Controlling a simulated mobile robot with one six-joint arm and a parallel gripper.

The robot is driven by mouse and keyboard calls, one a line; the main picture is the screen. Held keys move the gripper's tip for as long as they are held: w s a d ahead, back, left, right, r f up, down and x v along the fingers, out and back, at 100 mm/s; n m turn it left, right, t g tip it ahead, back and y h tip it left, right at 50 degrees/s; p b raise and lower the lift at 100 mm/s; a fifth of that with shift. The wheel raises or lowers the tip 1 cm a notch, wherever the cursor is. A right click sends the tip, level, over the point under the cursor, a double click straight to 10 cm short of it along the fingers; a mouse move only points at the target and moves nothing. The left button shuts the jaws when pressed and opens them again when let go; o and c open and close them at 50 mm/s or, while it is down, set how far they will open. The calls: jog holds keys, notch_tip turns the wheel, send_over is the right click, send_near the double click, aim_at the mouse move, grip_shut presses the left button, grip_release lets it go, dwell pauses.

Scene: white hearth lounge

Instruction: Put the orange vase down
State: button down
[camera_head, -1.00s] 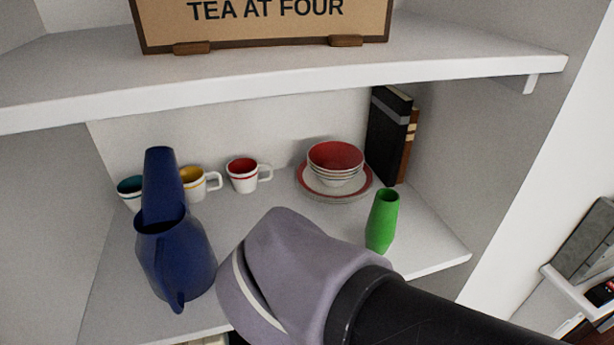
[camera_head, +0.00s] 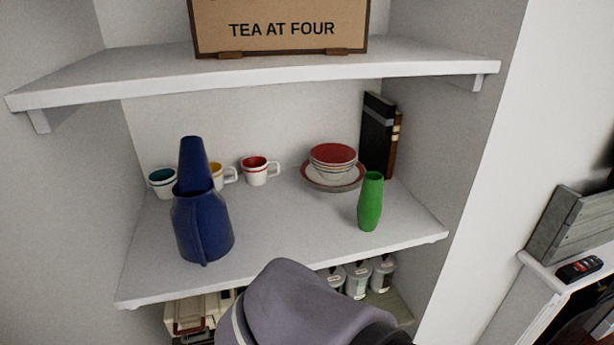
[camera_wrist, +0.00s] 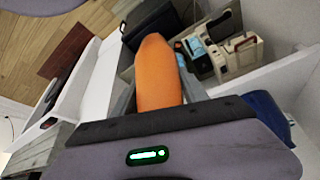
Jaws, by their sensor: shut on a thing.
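The orange vase (camera_wrist: 157,75) shows in the wrist view, between the two fingers of my gripper (camera_wrist: 160,88), which is shut on it. The head view does not show the vase or the fingers; only the purple-grey part of my arm shows at its bottom edge. The middle shelf (camera_head: 290,235) lies beyond my arm. A green vase (camera_head: 370,202) stands upright near its right front. A blue jug (camera_head: 202,228) stands at its left front, with a tall blue vase (camera_head: 193,160) behind it.
Several cups, such as a red one (camera_head: 256,170), stand along the back. Stacked bowls on plates (camera_head: 333,165) and books (camera_head: 380,135) are at the back right. The shelf's middle front is clear between jug and green vase. Canisters (camera_head: 358,280) sit below.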

jog(key=w+d+f+b, duration=0.1)
jog(key=w+f+b, duration=0.2)
jog(key=f, duration=0.4)
jog(key=w+d+f+n+b, duration=0.1)
jog(key=w+f+b, duration=0.3)
jog(key=f, duration=0.2)
jog(key=w+d+f+b, duration=0.1)
jog(key=w+f+b, duration=0.2)
jog(key=f, duration=0.4)
jog(key=w+d+f+b, duration=0.3)
jog(key=d+f+b, duration=0.1)
jog(key=f, duration=0.5)
jog(key=w+d+f+b, duration=0.4)
jog(key=d+f, duration=0.3)
jog(key=f, duration=0.2)
jog(key=shift+f+b, duration=0.25)
jog(key=shift+b, duration=0.05)
jog(key=shift+d, duration=0.1)
